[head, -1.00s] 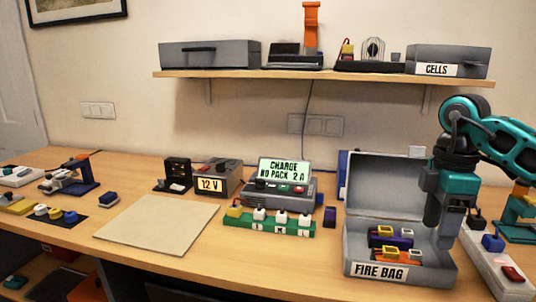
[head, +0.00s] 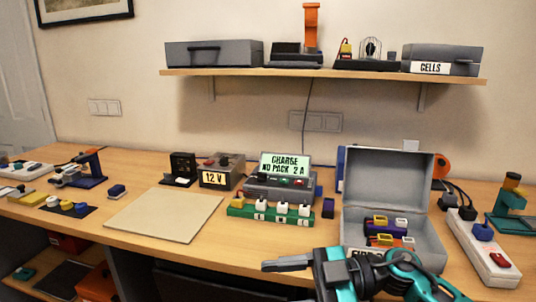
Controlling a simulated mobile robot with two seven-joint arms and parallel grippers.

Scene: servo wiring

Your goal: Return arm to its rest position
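My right gripper (head: 288,264) is at the bottom right of the head view, in front of the table's front edge and the fire bag box. Its dark fingers point left and lie close together; I see nothing between them, but the angle does not show whether they are parted. My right arm comes in from the bottom right and covers part of the box's front label. The grey fire bag box (head: 438,238) stands with its lid up and holds several small packs (head: 390,222). My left gripper is not in view.
The charger (head: 281,187) stands mid-table behind a green strip (head: 270,213) with white plugs. A beige mat (head: 165,214) lies bare to the left. A white power strip (head: 482,248) lies right of the box. The shelf (head: 330,74) hangs above.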

